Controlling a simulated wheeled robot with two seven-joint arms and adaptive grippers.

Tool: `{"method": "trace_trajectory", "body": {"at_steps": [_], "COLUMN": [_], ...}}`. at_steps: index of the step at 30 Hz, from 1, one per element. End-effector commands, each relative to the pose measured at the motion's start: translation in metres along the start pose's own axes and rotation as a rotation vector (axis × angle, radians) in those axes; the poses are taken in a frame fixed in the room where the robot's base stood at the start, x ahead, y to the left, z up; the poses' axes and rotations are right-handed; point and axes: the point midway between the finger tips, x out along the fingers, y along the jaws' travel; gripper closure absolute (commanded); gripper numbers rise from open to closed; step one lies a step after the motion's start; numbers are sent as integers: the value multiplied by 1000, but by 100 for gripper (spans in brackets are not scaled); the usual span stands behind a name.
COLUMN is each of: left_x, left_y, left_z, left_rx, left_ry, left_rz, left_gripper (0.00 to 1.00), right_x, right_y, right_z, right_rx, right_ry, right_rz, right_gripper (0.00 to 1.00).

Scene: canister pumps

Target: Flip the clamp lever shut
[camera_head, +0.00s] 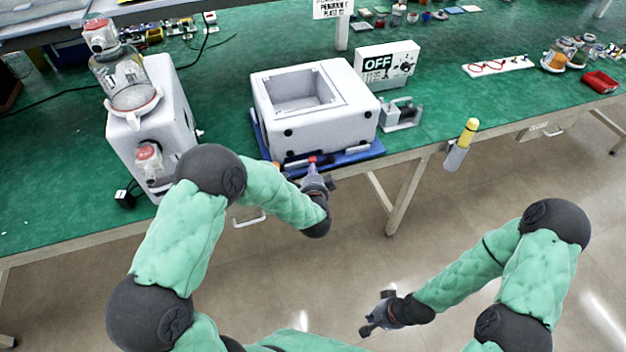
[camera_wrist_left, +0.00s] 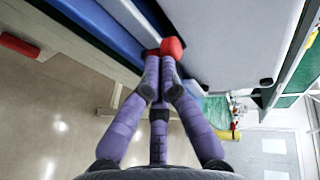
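A white box-shaped housing (camera_head: 316,122) with a square opening in its top stands on a blue base (camera_head: 374,151). A small red tip (camera_head: 313,159), seemingly the end of the clamp lever, shows at the base's front edge. It also shows in the left wrist view as a red block (camera_wrist_left: 173,47). My left gripper (camera_head: 311,170) is at this red tip. In the left wrist view its purple fingers (camera_wrist_left: 160,62) are close together with the red block just beyond their tips; contact is unclear. My right gripper (camera_head: 374,314) is open and empty over the floor.
A white canister pump (camera_head: 176,105) stands left on the green table (camera_head: 60,170). An OFF sign box (camera_head: 388,64) and a grey metal fixture (camera_head: 402,113) are right of the housing. A yellow-topped cylinder (camera_head: 462,145) is at the table's front edge. Open floor lies in front.

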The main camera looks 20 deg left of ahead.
Motion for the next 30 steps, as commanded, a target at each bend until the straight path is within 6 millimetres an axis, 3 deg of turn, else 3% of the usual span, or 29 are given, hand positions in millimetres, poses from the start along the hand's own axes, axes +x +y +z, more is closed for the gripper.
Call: {"method": "trace_trajectory", "body": {"at_steps": [11, 18, 30], "left_x": [2, 17, 19], "left_y": [-1, -7, -9], "left_z": [0, 8, 10], "left_rx": [0, 0, -3], "left_ry": [0, -1, -4], "left_rz": [0, 1, -5], "left_gripper": [100, 100, 100], "right_x": [0, -9, -8], "right_y": [0, -3, -3], "right_z": [0, 0, 0], "right_rx": [0, 0, 0], "right_ry": [0, 1, 0], "right_rz": [0, 0, 0], "right_gripper": [100, 100, 100]}}
